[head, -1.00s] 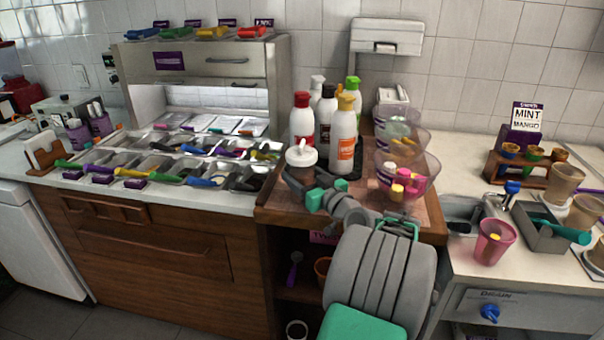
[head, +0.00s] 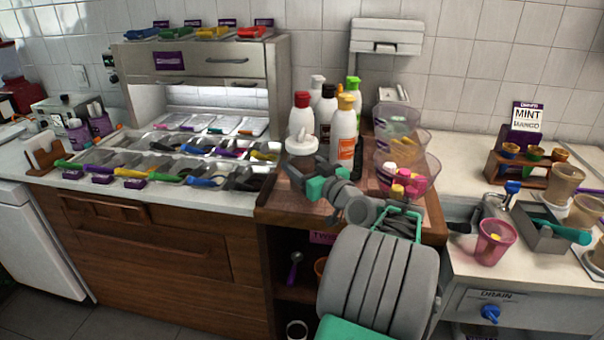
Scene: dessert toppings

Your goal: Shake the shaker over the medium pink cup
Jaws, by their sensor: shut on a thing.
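A white shaker (head: 302,143) with a rounded top and small knob is at the end of my gripper (head: 300,170), over the wooden worktop in front of the bottles. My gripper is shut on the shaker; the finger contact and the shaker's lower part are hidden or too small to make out. A translucent pink cup (head: 492,245) stands upright on the right counter with something yellow inside. My gripper and the shaker are well to the left of this cup and apart from it.
Several sauce bottles (head: 344,130) stand just behind the shaker. Stacked clear and pink bowls (head: 416,176), with pink and yellow pieces, stand between my gripper and the pink cup. A grey holder (head: 546,238) and beige cups (head: 585,212) stand right of the pink cup.

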